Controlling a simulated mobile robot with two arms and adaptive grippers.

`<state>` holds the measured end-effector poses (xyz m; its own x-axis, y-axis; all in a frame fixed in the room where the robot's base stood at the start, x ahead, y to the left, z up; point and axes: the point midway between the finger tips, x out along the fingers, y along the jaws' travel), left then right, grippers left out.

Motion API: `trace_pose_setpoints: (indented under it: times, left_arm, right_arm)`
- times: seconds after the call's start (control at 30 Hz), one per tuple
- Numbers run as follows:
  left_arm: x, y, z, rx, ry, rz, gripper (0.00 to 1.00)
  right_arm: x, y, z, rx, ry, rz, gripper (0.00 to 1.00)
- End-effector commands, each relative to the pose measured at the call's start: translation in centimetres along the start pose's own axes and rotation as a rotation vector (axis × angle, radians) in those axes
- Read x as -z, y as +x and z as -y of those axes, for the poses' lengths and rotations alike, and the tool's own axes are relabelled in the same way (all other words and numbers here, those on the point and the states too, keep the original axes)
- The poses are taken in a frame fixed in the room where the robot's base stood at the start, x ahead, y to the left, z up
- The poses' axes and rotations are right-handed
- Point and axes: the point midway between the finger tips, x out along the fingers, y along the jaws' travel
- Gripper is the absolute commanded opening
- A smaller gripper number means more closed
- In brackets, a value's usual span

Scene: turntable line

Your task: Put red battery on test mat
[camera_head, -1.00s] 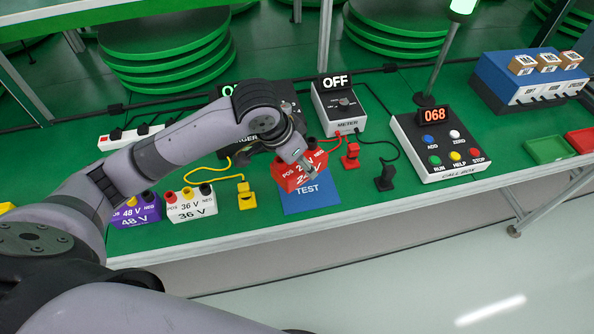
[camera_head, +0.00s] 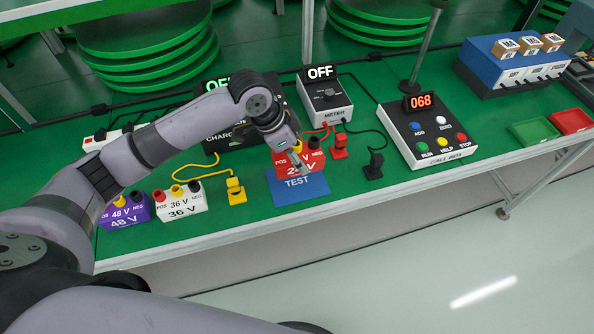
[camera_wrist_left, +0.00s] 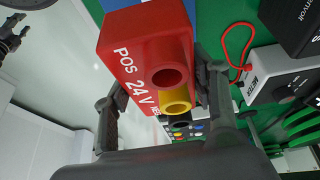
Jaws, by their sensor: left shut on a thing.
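The red battery (camera_head: 290,161), marked 24 V, has a red, a yellow and a black terminal on top. My left gripper (camera_head: 301,160) is shut on it. In the left wrist view the red battery (camera_wrist_left: 132,55) sits between the two fingers (camera_wrist_left: 160,100), one on each side. The blue test mat (camera_head: 305,189) lies on the green bench, and the battery is upright over its back part. I cannot tell whether the battery's base touches the mat. The mat's front part with the word TEST is bare.
A purple 48 V battery (camera_head: 124,212) and a white 36 V battery (camera_head: 180,205) stand to the left. A yellow plug (camera_head: 236,192), a red plug (camera_head: 339,148) and a black plug (camera_head: 374,167) flank the mat. Behind are the charger (camera_head: 222,136) and meter (camera_head: 326,104); a call box (camera_head: 428,135) is right.

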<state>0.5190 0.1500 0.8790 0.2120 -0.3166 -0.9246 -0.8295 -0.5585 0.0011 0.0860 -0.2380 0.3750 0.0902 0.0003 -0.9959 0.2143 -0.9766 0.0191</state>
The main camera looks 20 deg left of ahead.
Motion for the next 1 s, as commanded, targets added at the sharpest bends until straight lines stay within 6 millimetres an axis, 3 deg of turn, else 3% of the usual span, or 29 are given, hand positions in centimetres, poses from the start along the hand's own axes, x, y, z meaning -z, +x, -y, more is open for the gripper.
trace_pose_setpoints:
  times: [0.1,0.37,0.6,0.97,1.0]
  left_arm:
    - [-0.7,1.7,0.0,0.001,-0.001,-0.003,0.0]
    - [-1.3,3.3,0.1,0.002,-0.001,-0.004,0.0]
    - [-2.5,6.3,0.0,0.001,-0.001,-0.003,0.0]
    - [-2.6,6.7,0.1,0.003,0.0,-0.005,0.0]
    - [-2.8,6.9,0.0,0.002,0.0,-0.001,0.54]
  right_arm:
    - [0.1,-0.1,0.1,0.001,0.001,-0.002,0.4]
    - [0.2,-0.1,0.5,0.006,0.003,-0.003,0.4]
    - [0.2,-0.1,0.5,0.006,0.004,-0.004,0.4]
    - [0.2,-0.1,0.5,0.005,0.003,-0.003,0.4]
    - [0.2,-0.1,0.4,0.005,0.003,-0.003,0.4]
